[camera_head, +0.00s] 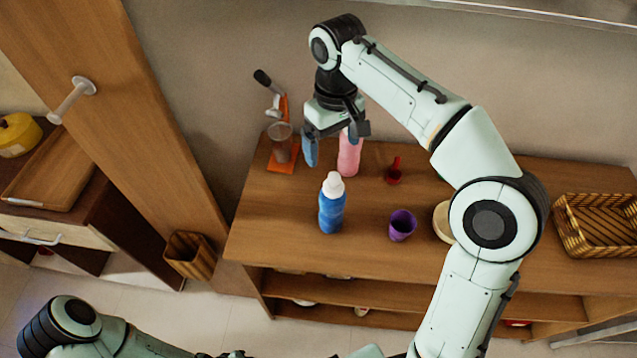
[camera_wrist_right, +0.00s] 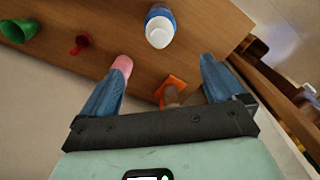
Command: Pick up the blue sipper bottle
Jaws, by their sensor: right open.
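The blue sipper bottle (camera_head: 331,207), with a white cap, stands upright near the front of the wooden shelf top. It also shows in the right wrist view (camera_wrist_right: 160,28) at the top, beyond the fingertips. My right gripper (camera_head: 332,150) is open and empty above the back of the shelf, behind the bottle and apart from it. Its two blue fingers show in the right wrist view (camera_wrist_right: 160,72), spread wide. Part of my left arm shows at the lower left of the head view; its gripper is not seen.
A pink bottle (camera_head: 349,157) stands close by the right gripper, partly hidden by it. An orange stand (camera_head: 283,168) is to its left. A red item (camera_head: 393,173), a purple cup (camera_head: 402,226) and a wicker basket (camera_head: 597,225) are to the right. A wooden post (camera_head: 140,110) rises at left.

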